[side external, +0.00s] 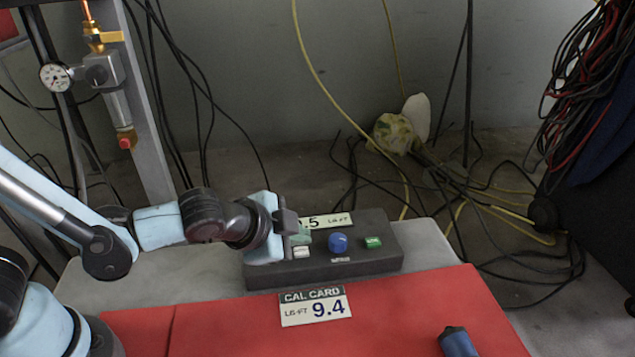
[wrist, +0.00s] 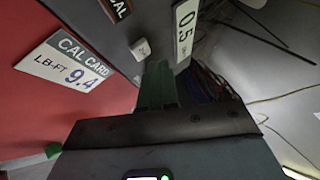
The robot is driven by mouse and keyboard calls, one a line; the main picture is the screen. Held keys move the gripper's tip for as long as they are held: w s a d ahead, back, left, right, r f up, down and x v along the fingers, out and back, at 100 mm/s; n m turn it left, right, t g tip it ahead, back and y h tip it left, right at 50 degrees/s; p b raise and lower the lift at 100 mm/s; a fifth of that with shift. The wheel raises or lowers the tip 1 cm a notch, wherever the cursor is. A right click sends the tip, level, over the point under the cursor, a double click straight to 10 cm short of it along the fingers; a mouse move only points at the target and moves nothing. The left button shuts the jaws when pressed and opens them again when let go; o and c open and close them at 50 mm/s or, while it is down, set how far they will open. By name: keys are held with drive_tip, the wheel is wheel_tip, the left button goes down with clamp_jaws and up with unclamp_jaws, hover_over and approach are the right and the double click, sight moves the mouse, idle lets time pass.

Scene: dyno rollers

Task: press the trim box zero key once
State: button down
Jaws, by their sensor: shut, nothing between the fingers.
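The dark grey trim box (side external: 330,268) sits on the bench behind the red mat. On its top are a small white key (side external: 301,252), a blue knob (side external: 338,242) and a green button (side external: 373,242). Which one is marked zero is too small to read. The white key also shows in the wrist view (wrist: 141,48), beside the green fingertips. My gripper (side external: 302,237) is shut and empty at the left end of the box, just behind the white key in the side view. I cannot tell whether it touches the box. A display plate (wrist: 184,35) reads 0.5.
A cal card (side external: 315,306) reading 9.4 LB-FT lies at the back edge of the red mat (side external: 400,320). A blue and dark handle (side external: 457,342) is at the front right. Cables (side external: 440,175) hang and lie behind the bench. A gauge (side external: 55,77) stands at the upper left.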

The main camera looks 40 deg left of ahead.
sight(297, 254)
drive_tip(key=shift+f, duration=0.2)
idle(0.3)
drive_tip(key=shift+f, duration=0.25)
drive_tip(key=shift+f, duration=0.35)
idle(0.6)
drive_tip(key=shift+r, duration=0.8)
drive_tip(key=shift+r, duration=2.5)
